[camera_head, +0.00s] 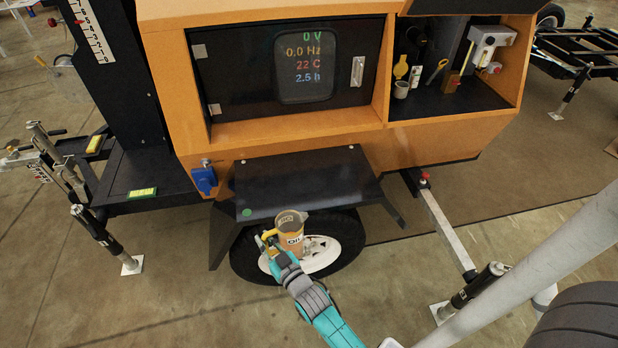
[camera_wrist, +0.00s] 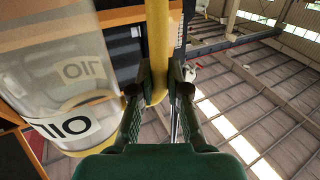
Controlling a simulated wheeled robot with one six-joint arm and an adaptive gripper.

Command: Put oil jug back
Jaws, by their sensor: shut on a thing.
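The oil jug (camera_head: 291,236) is a see-through container with an orange-brown lower part, a white OIL label and a yellow handle. My gripper (camera_head: 268,238) is shut on the yellow handle and holds the jug in front of the trailer wheel, near the black fender's front edge. In the wrist view the jug (camera_wrist: 65,80) fills the left side, and its yellow handle (camera_wrist: 157,50) stands between the fingers of my gripper (camera_wrist: 158,92). The jug looks about upright in the head view.
The black fender (camera_head: 310,183) is bare apart from a green dot. An outrigger (camera_head: 446,230) juts out at right.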

